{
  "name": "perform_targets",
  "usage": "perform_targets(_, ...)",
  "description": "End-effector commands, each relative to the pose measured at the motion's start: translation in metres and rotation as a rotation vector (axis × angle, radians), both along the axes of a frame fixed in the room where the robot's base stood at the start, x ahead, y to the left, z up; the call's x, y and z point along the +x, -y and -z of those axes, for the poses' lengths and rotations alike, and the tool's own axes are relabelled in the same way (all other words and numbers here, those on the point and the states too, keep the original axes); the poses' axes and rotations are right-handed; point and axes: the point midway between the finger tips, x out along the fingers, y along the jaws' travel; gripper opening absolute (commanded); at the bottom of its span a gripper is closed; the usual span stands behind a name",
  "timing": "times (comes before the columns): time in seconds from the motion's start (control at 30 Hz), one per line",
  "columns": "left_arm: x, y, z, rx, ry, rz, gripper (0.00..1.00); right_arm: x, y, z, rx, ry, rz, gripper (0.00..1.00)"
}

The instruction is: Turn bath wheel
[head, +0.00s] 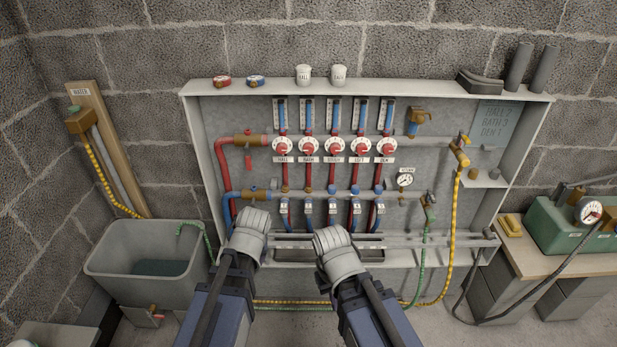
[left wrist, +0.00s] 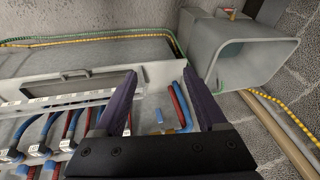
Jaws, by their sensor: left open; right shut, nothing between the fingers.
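A row of red wheels with white dials runs across the manifold in the head view. The second from the left (head: 308,147) stands above a label (head: 308,160) that seems to read BATH; the print is small. My right gripper (head: 330,238) is low in front of the cabinet, below the wheels and apart from them, shut and empty; my wrist largely hides its fingers. My left gripper (head: 254,220) is at the cabinet's lower left, below the wheels. The left wrist view shows its two dark fingers (left wrist: 160,74) open, with nothing between them.
A note board (head: 492,118) seems to list HALL 2, BATH 3, DEN 1. A grey sink (head: 150,240) stands left, a bench with a green pump (head: 565,225) right. Yellow (head: 458,215) and green hoses hang at the cabinet's right. Blue and red pipes (left wrist: 182,105) lie near my left fingers.

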Motion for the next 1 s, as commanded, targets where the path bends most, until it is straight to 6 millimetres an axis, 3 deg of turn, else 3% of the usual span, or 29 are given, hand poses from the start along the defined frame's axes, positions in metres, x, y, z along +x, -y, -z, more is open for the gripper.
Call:
perform_targets(0.03, 0.018, -0.009, 0.025, 0.033, 0.066, -0.038, 0.74, 0.0, 0.0, 0.03, 0.0, 0.0, 0.0, 0.0)
perform_targets(0.1, 0.05, -0.021, 0.029, 0.094, 0.204, -0.1, 0.74, 0.0, 0.0, 0.05, 0.0, 0.0, 0.0, 0.0)
perform_targets(0.27, 0.125, -0.021, -0.015, 0.188, 0.593, -0.158, 0.74, 0.0, 0.0, 0.062, 0.0, 0.0, 0.0, 0.0)
perform_targets(0.37, 0.165, 0.005, -0.055, 0.183, 0.831, -0.121, 0.74, 0.0, 0.0, 0.063, 0.0, 0.0, 0.0, 0.0)
perform_targets(0.5, 0.203, 0.064, -0.105, 0.106, 1.094, 0.005, 0.74, 0.0, 0.0, 0.063, 0.0, 0.0, 0.0, 0.0)
perform_targets(0.6, 0.217, 0.106, -0.126, 0.031, 1.203, 0.104, 0.74, 0.0, 0.0, 0.062, 0.0, 0.0, 0.0, 0.0)
perform_targets(0.73, 0.223, 0.144, -0.14, -0.041, 1.267, 0.199, 0.74, 0.0, 0.0, 0.062, 0.0, 0.0, 0.0, 0.0)
perform_targets(0.83, 0.224, 0.157, -0.143, -0.069, 1.284, 0.232, 0.74, 0.0, 0.0, 0.063, 0.0, 0.0, 0.0, 0.0)
perform_targets(1.0, 0.224, 0.16, -0.144, -0.078, 1.289, 0.242, 0.74, 0.0, 0.0, 0.063, 0.0, 0.0, 0.0, 0.0)
